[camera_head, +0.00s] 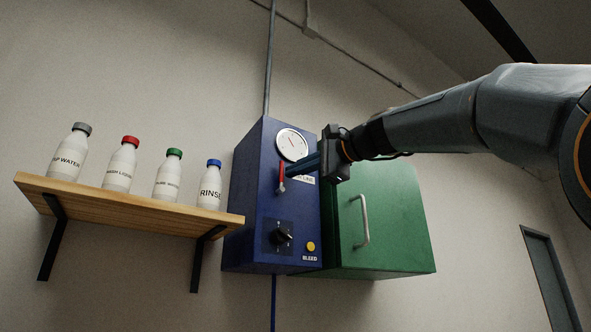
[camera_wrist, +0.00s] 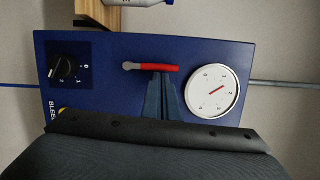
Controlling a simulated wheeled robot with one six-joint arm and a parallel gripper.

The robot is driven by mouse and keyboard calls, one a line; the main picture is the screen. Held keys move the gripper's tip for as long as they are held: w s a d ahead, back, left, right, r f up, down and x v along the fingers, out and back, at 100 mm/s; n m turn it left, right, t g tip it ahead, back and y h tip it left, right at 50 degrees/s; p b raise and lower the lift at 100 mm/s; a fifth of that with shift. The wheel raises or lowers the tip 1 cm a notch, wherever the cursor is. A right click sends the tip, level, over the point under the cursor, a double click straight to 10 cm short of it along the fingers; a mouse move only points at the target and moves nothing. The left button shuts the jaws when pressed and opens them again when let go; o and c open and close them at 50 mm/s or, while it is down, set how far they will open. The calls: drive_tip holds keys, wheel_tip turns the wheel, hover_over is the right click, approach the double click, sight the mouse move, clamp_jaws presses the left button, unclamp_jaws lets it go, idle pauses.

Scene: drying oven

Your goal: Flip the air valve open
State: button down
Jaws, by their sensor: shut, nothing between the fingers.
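The air valve is a red lever (camera_head: 281,177) with a grey pivot on the front of a dark blue panel box (camera_head: 250,215). In the head view the lever stands roughly upright, red end up toward the gauge, pivot at the bottom. In the wrist view the red lever (camera_wrist: 157,67) lies sideways, its red end toward the gauge. My gripper (camera_head: 291,170) is shut and empty, its fingertips just right of the lever in the head view. In the wrist view my gripper (camera_wrist: 160,76) has its tips right beside the lever's red part. I cannot tell whether they touch.
A round gauge (camera_head: 292,144) sits above the lever, close to my fingers. A black knob (camera_head: 283,236) and yellow bleed button (camera_head: 311,246) are below. A green cabinet (camera_head: 395,220) with a handle adjoins at right. A wooden shelf (camera_head: 130,217) with several bottles is at left.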

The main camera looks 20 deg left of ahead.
idle(0.3)
drive_tip(key=d+b, duration=0.3)
drive_tip(key=d, duration=0.8)
drive_tip(key=shift+d, duration=0.3)
